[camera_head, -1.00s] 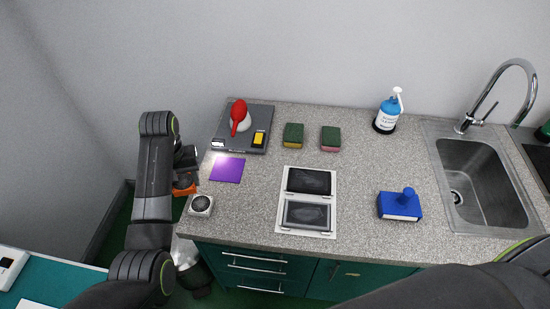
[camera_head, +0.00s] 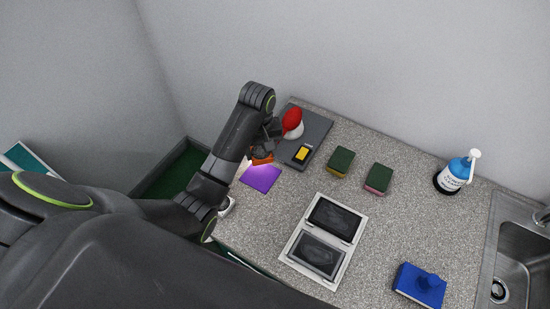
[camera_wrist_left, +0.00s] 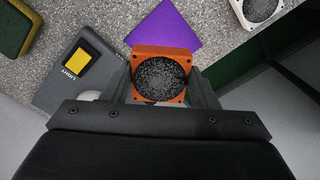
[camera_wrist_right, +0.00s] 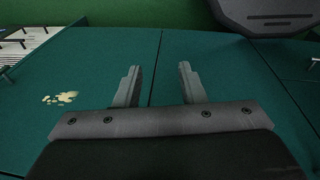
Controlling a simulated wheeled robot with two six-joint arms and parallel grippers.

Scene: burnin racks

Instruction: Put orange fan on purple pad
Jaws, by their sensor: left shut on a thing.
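The orange fan (camera_wrist_left: 160,74) is a square orange frame with a dark speckled round middle, held between the fingers of my left gripper (camera_wrist_left: 163,88). In the head view the orange fan (camera_head: 262,158) shows at the end of my left arm, close to the far edge of the purple pad. The purple pad (camera_head: 260,178) lies flat on the counter; in the left wrist view the purple pad (camera_wrist_left: 166,26) is just beyond the fan, partly covered by it. I cannot tell the fan's height above the counter. My right gripper (camera_wrist_right: 158,82) is open and empty, facing green cabinet fronts.
Sponges (camera_head: 341,161), a two-panel white tray (camera_head: 329,240), a blue bottle (camera_head: 455,174) and a blue stamp-like block (camera_head: 420,285) lie rightward.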

